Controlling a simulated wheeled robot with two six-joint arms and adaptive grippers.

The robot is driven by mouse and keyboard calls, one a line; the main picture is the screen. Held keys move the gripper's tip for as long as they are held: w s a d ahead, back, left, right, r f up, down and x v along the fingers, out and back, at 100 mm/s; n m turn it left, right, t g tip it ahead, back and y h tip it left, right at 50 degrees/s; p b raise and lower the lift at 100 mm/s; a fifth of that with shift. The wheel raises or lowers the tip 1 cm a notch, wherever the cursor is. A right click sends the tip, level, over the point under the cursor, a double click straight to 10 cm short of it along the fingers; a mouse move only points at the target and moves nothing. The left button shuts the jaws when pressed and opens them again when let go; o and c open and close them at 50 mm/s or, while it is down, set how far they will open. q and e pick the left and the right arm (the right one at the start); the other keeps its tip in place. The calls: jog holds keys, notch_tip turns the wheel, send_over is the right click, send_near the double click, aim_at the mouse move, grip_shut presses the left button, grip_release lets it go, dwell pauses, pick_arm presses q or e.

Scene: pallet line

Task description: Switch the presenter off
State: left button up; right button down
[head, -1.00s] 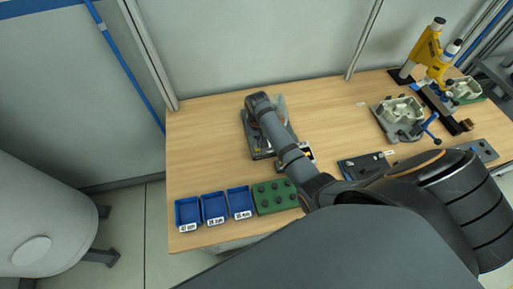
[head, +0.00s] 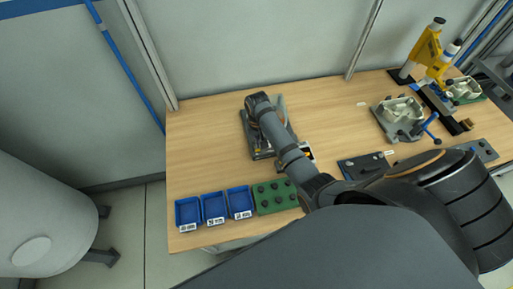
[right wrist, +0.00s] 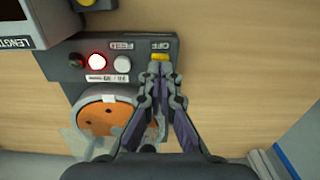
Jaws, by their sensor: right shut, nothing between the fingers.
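The presenter (head: 262,154) stands on the wooden table in the head view, largely covered by my right arm. In the right wrist view its dark panel (right wrist: 128,72) carries a lit red lamp (right wrist: 97,61), a white round button (right wrist: 122,64), a dark knob (right wrist: 76,60) and a small yellow part (right wrist: 160,57) at the right end. An orange-brown disc (right wrist: 105,115) sits below the panel. My right gripper (right wrist: 161,68) is shut and empty, its fingertips at the yellow part; I cannot tell whether they touch. My left gripper is not in view.
A box marked LENGTH (right wrist: 22,22) stands beside the panel. Blue bins (head: 213,208) and a green tray of dark knobs (head: 275,197) line the front edge. A yellow press (head: 428,48) and fixtures (head: 398,115) stand right. The table's back middle is clear.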

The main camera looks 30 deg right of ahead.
jog(key=shift+f+b, duration=0.5)
jog(key=shift+f, duration=0.5)
dwell(0.3)
notch_tip(320, 180, up, 2)
jog(key=shift+r+p, duration=0.2)
jog(key=shift+p, duration=0.95)
jog(key=shift+r, duration=2.35)
